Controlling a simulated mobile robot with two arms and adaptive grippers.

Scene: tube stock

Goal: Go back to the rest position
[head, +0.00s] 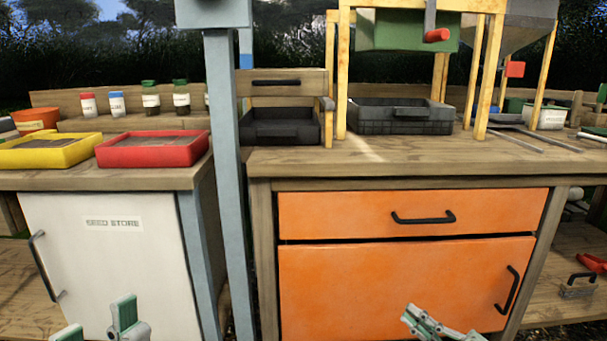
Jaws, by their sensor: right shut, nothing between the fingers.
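My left gripper (97,326) shows at the bottom left, low in front of the white seed store cabinet (105,250). Its two green-tipped fingers stand apart with nothing between them. My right gripper (428,322) shows at the bottom, right of the middle, in front of the orange cabinet door (385,285). Its fingers are together and it holds nothing. Both grippers are below the worktops and only their front parts show. The rest of both arms is out of the picture.
A yellow tray (50,151) and a red tray (150,149) stand on the left bench. A grey-blue post (228,190) rises between the benches. The right worktop (420,155) carries a dark crate (400,116) under a wooden frame. The orange drawer (410,212) is closed.

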